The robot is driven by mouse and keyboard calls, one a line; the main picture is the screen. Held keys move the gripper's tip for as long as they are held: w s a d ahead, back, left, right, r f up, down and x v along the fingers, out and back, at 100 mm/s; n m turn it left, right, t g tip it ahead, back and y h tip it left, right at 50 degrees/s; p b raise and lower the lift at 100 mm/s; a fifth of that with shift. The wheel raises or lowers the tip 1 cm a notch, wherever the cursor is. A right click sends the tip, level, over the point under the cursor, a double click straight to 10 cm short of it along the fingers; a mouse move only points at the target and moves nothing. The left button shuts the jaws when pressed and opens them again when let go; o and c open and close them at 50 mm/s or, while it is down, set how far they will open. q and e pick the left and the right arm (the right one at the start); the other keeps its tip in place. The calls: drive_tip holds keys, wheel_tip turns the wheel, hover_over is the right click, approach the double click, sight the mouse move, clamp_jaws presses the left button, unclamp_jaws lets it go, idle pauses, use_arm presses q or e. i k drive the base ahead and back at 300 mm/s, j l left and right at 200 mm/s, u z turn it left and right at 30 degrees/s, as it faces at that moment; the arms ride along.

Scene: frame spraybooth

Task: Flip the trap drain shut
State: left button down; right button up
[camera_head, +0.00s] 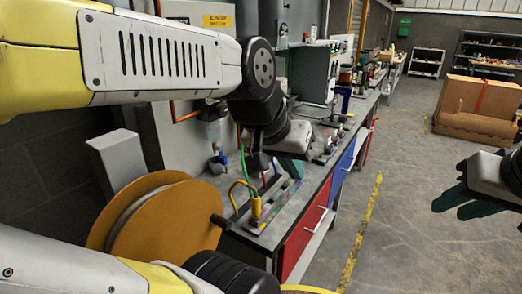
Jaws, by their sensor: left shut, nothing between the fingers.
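What looks like the trap drain is a small valve (218,160) with a blue part, below a clear bowl (213,131) on the grey cabinet wall. Whether its lever is open or shut is too small to tell. My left gripper (290,169), teal-tipped, hangs over the bench to the right of the valve, apart from it in the picture. It is shut and empty, and its wrist partly hides it. My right gripper (458,185) is at the right edge, over the floor and away from the bench, with its teal fingers spread and nothing between them.
Green, yellow and red hoses (240,188) rise from a fitting on the bench (322,190) near the valve. An orange reel (160,225) stands in front. Bottles and tools line the bench further back. A cardboard box (475,105) stands far right; the floor between is clear.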

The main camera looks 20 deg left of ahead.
sight(223, 159)
drive_tip(key=i+l+u, duration=0.1)
drive_tip(key=u, duration=0.25)
drive_tip(key=i+l+u, duration=0.1)
drive_tip(key=l+u, duration=0.55)
drive_tip(key=u, duration=0.75)
drive_tip(key=i+l+z, duration=0.1)
drive_tip(key=i+l, duration=0.15)
drive_tip(key=l, duration=0.2)
drive_tip(key=i+l, duration=0.25)
drive_tip(key=l, duration=0.15)
drive_tip(key=z, duration=0.05)
